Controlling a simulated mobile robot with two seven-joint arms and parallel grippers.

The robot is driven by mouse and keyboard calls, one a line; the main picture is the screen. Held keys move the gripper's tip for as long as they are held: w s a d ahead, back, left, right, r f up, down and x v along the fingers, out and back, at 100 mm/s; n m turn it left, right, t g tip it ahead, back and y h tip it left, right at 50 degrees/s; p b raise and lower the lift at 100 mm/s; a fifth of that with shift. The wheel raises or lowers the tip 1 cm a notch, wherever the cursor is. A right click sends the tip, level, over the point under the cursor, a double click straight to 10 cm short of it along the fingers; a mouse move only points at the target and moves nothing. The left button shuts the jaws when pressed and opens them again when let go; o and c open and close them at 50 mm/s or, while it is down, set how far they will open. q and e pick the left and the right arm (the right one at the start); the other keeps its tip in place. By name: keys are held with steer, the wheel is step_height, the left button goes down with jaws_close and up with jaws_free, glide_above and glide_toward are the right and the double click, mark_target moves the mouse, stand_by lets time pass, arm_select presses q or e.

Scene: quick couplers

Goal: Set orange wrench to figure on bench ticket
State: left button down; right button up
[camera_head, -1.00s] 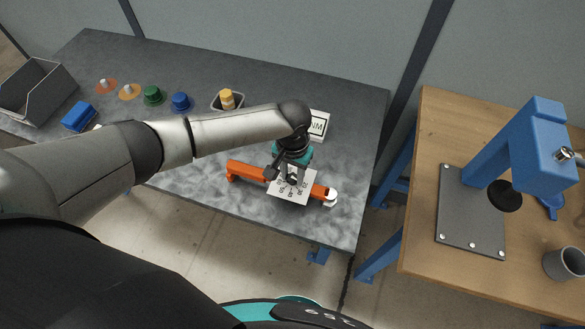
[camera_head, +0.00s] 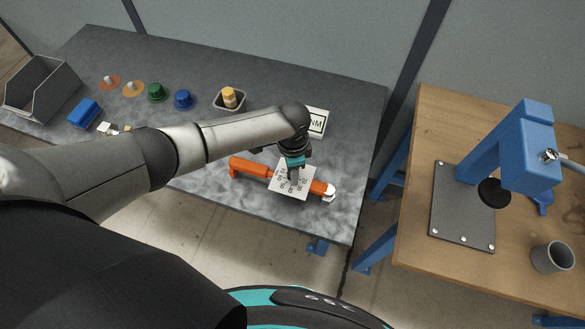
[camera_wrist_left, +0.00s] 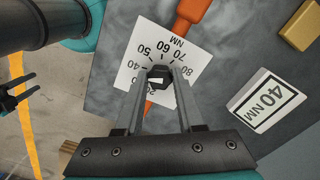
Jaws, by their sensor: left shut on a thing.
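The orange wrench (camera_head: 246,168) lies on the grey bench with its white square dial plate (camera_head: 282,187) facing up. In the left wrist view the plate (camera_wrist_left: 139,50) carries figures up to 80 and the letters NM. My left gripper (camera_wrist_left: 160,78) is shut on the small dark knob (camera_wrist_left: 157,70) at the dial's middle. The knob bears a white mark; which figure it points to I cannot tell. The bench ticket (camera_wrist_left: 268,101) reads 40 NM; it also stands behind the wrench in the head view (camera_head: 317,121). My right gripper (camera_wrist_left: 20,94) shows small at the left edge, its fingers apart.
Green (camera_head: 157,92) and blue (camera_head: 184,99) knobs, a small tray (camera_head: 229,99) with a yellow piece, a blue block (camera_head: 85,112) and a grey bin (camera_head: 40,88) stand on the bench. A wooden table (camera_head: 410,235) with a blue press (camera_head: 525,150) is at right, across a gap.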

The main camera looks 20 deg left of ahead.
arm_select(q)
steer(key=shift+m, duration=0.9)
steer(key=c, duration=0.5)
jaws_free()
steer(key=shift+r, duration=0.1)
step_height(320, 180, up, 15)
steer(key=shift+r+p, duration=0.1)
steer(key=shift+p, duration=1.05)
